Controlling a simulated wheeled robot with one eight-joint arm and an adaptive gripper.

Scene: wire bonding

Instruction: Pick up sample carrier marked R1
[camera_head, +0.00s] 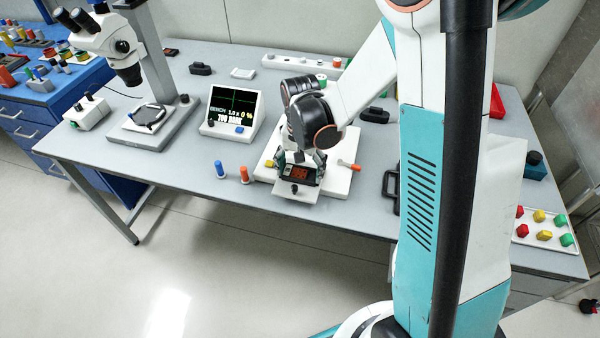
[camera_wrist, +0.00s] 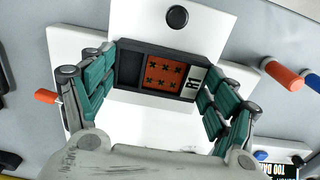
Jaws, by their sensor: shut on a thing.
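The sample carrier marked R1 (camera_wrist: 164,70) is a dark frame with an orange face bearing several dark marks and a white R1 label. It lies between the two green-padded fingers of my gripper (camera_wrist: 156,86) in the wrist view, and the fingers are shut on its two short ends. In the head view the carrier (camera_head: 300,174) shows at the front of a white machine on the bench, with my gripper (camera_head: 298,165) over it. Whether the carrier is lifted clear of the white surface I cannot tell.
A white plate with a black knob (camera_wrist: 177,17) adjoins the carrier. Blue (camera_head: 220,169) and orange (camera_head: 244,175) pegs stand to the left, near a small monitor (camera_head: 232,109). A microscope (camera_head: 125,60) stands farther left. A tray of coloured pieces (camera_head: 541,230) lies at right.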

